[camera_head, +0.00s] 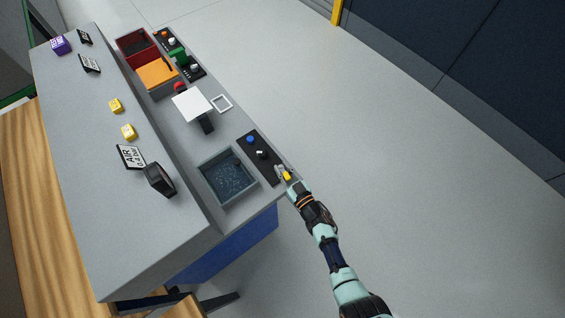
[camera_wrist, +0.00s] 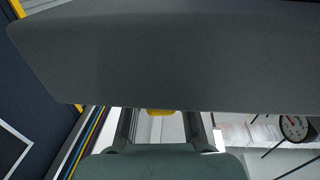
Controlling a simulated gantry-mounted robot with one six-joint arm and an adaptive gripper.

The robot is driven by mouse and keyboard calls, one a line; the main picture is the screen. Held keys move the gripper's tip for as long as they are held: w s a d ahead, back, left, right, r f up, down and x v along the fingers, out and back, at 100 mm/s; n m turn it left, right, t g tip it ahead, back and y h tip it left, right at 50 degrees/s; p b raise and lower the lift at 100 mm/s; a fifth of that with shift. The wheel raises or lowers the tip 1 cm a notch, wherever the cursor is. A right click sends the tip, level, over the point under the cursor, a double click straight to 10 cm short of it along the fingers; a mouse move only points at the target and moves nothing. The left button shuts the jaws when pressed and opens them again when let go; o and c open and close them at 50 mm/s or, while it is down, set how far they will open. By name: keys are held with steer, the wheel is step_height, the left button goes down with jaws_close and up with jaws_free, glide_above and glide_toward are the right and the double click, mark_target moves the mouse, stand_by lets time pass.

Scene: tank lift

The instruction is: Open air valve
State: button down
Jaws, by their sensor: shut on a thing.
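The air valve's yellow handle (camera_head: 287,176) is at the front right corner of the bench, next to a black control panel (camera_head: 260,163). My gripper (camera_head: 284,173) is at this handle and shut on it. In the wrist view, the yellow handle (camera_wrist: 160,112) shows between my two dark fingers, partly hidden by the large grey surface above. The exact turn of the handle cannot be told. A sign reading AIR (camera_head: 131,157) and a dark gauge box (camera_head: 160,180) stand on the bench's upper ledge.
A square tank with water (camera_head: 207,177) is set in the bench left of the panel. The panel has a blue button (camera_head: 250,139) and a black knob (camera_head: 262,154). The floor at right is clear.

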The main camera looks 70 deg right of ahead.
steer(key=shift+n+t+y, duration=0.6)
steer(key=shift+n+y, duration=0.1)
steer(key=shift+y, duration=0.2)
steer(key=shift+r, duration=0.1)
steer(key=c, duration=1)
jaws_free()
steer(key=shift+s, duration=0.15)
steer(key=v, duration=1.2)
